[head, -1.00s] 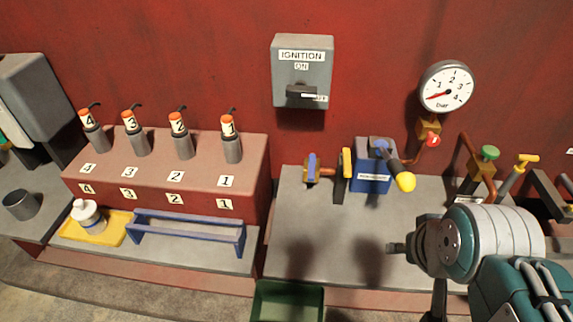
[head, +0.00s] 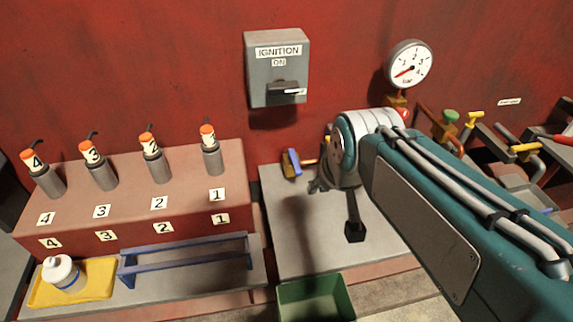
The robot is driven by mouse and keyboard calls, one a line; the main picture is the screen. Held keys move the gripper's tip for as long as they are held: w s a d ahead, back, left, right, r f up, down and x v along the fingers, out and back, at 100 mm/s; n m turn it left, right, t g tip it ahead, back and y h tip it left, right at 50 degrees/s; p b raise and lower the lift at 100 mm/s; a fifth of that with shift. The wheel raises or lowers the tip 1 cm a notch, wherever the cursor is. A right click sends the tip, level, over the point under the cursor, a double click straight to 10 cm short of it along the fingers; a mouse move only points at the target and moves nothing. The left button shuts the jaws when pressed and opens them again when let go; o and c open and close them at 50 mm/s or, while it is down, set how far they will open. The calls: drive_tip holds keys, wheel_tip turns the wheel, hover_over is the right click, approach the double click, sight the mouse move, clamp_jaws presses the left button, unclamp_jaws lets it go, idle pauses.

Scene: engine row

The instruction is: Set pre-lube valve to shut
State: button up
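No label in view reads as pre-lube, so I cannot tell which valve is the named one. A valve with a blue handle (head: 292,163) and a brass body sits low on the wall, left of my arm. A green knob (head: 450,116) and a yellow handle (head: 474,118) are on the pipework right of the gauge. A red knob (head: 404,114) shows partly below the gauge. My gripper (head: 320,186) is over the grey slab, just below and right of the blue handle. It is small and dark, and its finger opening is not clear. My arm hides the blue box and its yellow-ball lever.
The pressure gauge (head: 410,64) reads low. An ignition box (head: 277,68) is on the red wall. Several numbered injectors stand on a red block (head: 130,190) at left. A blue rack (head: 185,258), yellow tray (head: 100,275) and green bin (head: 315,300) are in front. The grey slab (head: 290,255) is mostly clear.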

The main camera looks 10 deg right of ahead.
drive_tip(key=w+d+f, duration=0.1)
drive_tip(key=w+f, duration=0.1)
drive_tip(key=w, duration=0.6)
drive_tip(key=g, duration=0.1)
approach(297, 166)
drive_tip(key=x, duration=0.9)
drive_tip(key=shift+w, duration=0.1)
drive_tip(key=shift+c, duration=0.3)
clamp_jaws()
